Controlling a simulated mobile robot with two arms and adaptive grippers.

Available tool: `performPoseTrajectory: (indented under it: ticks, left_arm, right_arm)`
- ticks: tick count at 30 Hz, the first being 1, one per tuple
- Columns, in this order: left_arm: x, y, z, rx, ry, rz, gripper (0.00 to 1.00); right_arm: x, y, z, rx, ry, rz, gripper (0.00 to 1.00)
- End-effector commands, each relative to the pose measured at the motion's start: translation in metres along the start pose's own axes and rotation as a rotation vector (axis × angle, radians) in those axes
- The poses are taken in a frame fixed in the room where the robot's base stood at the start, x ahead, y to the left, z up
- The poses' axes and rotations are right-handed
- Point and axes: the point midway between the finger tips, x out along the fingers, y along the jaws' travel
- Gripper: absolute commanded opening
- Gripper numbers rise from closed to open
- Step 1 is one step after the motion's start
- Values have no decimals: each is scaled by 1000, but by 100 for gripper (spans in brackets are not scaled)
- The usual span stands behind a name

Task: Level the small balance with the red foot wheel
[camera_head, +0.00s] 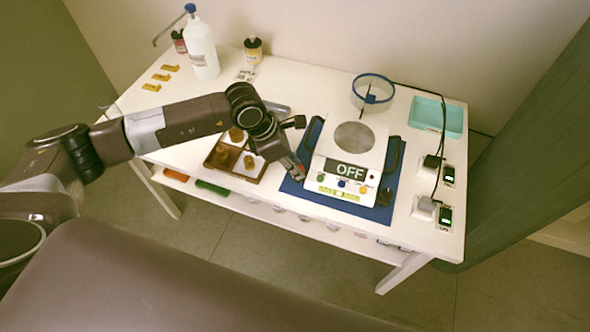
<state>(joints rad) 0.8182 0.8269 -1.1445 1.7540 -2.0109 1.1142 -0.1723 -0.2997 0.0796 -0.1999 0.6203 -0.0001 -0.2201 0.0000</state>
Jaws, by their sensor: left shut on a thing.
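The small balance (353,150) stands on a blue mat (373,213) on the right half of the white table. My left gripper (299,175) reaches in from the left to the balance's front left corner. It is shut on the red foot wheel (301,170), which shows only as a bit of red by the fingertips. My right gripper is out of view.
A brown tray (222,165) with amber pieces lies left of my gripper. A glass ring cover (372,92) stands behind the balance and a teal tray (436,116) behind right. Plugs with a cable (437,180) are at right. A white bottle (201,50) stands back left.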

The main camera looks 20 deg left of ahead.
Motion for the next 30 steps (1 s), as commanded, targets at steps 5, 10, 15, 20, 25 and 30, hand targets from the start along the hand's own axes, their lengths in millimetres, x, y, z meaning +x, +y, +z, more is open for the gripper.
performPoseTrajectory:
  ticks: [5,10,15,20,25,30]
  left_arm:
    - [0,2,1,42,-4,-14,0]
    - [-1,1,2,54,-3,-20,0]
    - [-1,1,2,54,-3,-20,0]
    - [-1,1,2,53,-3,-20,27]
    - [-1,1,1,53,-2,-21,40]
    - [0,1,1,53,-1,-21,40]
  right_arm:
    - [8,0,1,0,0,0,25]
    - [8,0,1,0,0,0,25]
    - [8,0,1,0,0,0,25]
    - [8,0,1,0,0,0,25]
    - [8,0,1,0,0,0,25]
    - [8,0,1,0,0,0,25]
